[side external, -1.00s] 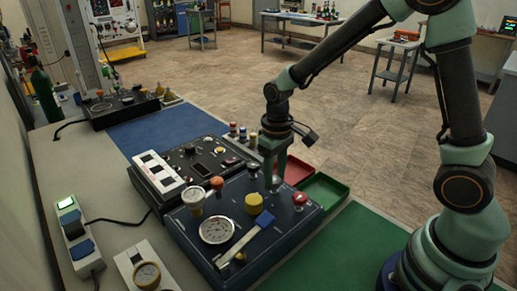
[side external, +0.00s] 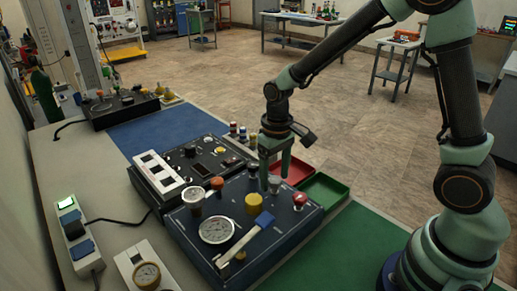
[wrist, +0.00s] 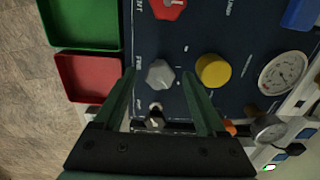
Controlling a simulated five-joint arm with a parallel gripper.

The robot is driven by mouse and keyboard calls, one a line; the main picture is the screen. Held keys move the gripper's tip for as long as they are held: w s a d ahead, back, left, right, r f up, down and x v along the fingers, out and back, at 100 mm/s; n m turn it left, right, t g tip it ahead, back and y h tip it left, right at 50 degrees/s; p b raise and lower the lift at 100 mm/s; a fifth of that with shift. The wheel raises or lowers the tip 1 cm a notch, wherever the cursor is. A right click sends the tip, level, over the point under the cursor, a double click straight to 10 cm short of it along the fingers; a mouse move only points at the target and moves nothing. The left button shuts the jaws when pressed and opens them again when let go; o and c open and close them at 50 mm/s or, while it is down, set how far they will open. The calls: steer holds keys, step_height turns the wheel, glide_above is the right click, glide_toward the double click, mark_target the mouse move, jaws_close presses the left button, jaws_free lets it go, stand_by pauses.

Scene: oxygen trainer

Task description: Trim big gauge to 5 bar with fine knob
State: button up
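The big gauge (side external: 216,230) has a white dial on the dark blue panel (side external: 185,233); it also shows in the wrist view (wrist: 283,73). Its reading is too small to make out. A grey knob (wrist: 160,73) with a lobed edge sits beside a yellow knob (wrist: 213,70); a cut-off label next to the grey one cannot be read surely. My gripper (wrist: 158,73) is open, pointing down, its fingertips on either side of the grey knob in the wrist view. In the side view my gripper (side external: 274,186) is over that knob; contact cannot be told.
A red knob (side external: 299,200) and a blue lever (side external: 264,220) are on the same panel, with an orange knob (side external: 217,183) and a small gauge (side external: 193,195) farther left. Red (wrist: 88,78) and green (wrist: 82,22) trays lie beside the panel.

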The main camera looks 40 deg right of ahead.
mark_target(275, 179)
step_height(275, 179, up, 12)
stand_by(0.6)
steer(key=shift+r, duration=0.1)
steer(key=s+d+r+t, duration=0.3)
steer(key=s+r+t, duration=0.1)
steer(key=s, duration=0.5)
steer(key=shift+s+d+t, duration=0.25)
steer(key=shift+d+t, duration=0.1)
steer(key=shift+t, duration=0.45)
stand_by(0.7)
steer(key=shift+w, duration=0.1)
